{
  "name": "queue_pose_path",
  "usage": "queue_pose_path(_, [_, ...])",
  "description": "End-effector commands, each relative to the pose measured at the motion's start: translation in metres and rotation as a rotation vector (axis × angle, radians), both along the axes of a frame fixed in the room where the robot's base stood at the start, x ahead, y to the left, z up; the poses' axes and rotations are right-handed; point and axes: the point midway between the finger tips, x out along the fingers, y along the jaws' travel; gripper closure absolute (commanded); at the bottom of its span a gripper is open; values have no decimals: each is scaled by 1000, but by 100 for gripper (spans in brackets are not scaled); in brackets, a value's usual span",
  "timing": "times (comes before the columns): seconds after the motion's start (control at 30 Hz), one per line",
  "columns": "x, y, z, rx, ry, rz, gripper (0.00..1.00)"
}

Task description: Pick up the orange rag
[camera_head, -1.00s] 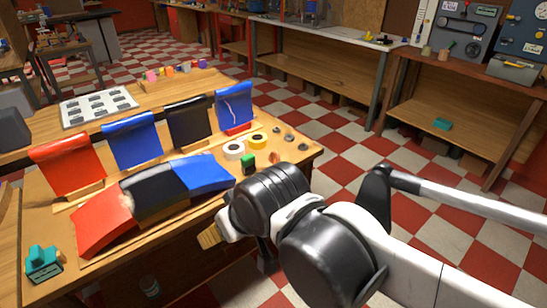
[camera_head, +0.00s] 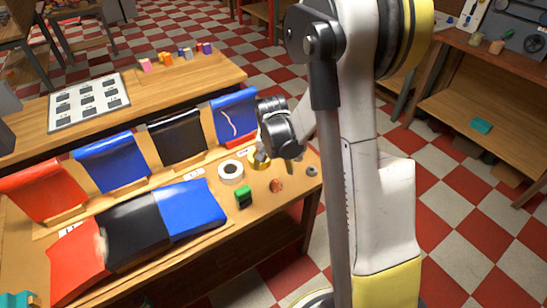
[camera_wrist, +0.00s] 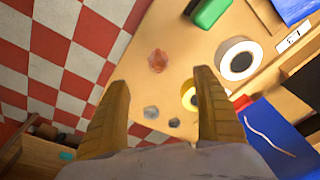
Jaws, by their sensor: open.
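The orange rag (camera_head: 276,185) is a small crumpled orange-red lump on the near right part of the wooden workbench (camera_head: 256,215). In the wrist view the rag (camera_wrist: 157,61) lies on the bench, beyond the fingertips and roughly centred between them. My gripper (camera_wrist: 161,80) is open and empty, its two yellowish fingers spread wide. In the head view my gripper (camera_head: 262,155) is above the bench by the yellow tape roll, up and left of the rag. Its fingertips are hard to make out there.
A green block (camera_head: 243,197), a white tape roll (camera_head: 231,172) and a yellow tape roll (camera_wrist: 189,98) lie close to the rag. Small grey lumps (camera_wrist: 151,112) lie nearby. Red, black and blue panels (camera_head: 193,208) fill the bench's left. Checkered floor (camera_head: 455,205) is open at right.

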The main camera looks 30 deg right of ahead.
Motion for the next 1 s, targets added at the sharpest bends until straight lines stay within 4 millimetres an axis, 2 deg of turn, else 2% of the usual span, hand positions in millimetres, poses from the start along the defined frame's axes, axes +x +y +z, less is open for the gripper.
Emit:
queue_pose_path(0.33, [5, -9, -52, 3, 12, -23, 22])
queue_pose_path(0.63, [8, -11, -75, 2, 11, -21, 22])
queue_pose_path(0.9, [13, -14, -115, 2, 11, -21, 22])
queue_pose_path(1.0, [13, -14, -117, 2, 11, -21, 22])
